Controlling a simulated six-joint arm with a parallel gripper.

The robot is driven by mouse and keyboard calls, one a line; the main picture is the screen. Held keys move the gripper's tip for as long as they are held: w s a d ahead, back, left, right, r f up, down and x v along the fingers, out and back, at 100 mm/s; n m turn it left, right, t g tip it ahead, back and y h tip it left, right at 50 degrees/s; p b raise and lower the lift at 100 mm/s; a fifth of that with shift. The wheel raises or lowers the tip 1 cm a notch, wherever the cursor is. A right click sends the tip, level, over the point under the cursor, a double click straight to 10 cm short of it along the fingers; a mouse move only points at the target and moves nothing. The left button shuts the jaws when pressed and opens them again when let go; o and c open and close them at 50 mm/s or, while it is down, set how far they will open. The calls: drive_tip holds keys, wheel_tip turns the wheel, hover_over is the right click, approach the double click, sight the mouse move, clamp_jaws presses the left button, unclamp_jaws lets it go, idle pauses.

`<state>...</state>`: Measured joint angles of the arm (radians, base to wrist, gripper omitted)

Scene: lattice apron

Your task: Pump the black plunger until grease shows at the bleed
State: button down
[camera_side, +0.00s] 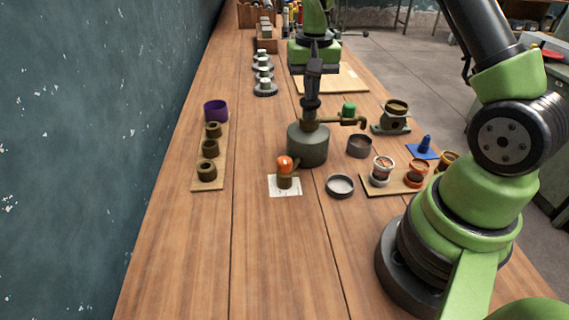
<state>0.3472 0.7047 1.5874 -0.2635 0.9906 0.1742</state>
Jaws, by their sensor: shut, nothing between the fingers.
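A grease pump with a squat grey-green body (307,149) stands upright mid-bench. Its black plunger (311,103) rises from the top. My gripper (313,92) points straight down over the plunger, fingers shut and empty; whether the tips touch it cannot be told. A brass-coloured pipe (340,121) runs right from the pump's neck, with a green cap (349,108) by its end. A brass fitting with an orange ball (285,164) sits on white paper (285,188) at the pump's front left. I cannot tell which part is the bleed, and no grease is clearly visible.
Left stand a board of brass rings (209,158) and a purple cup (215,111). The front bench (230,265) is clear.

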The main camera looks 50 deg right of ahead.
drive_tip(key=shift+r, duration=2.25)
drive_tip(key=shift+f, duration=0.15)
drive_tip(key=shift+f, duration=2.1)
drive_tip(key=shift+r, duration=2.25)
drive_tip(key=shift+f, duration=0.1)
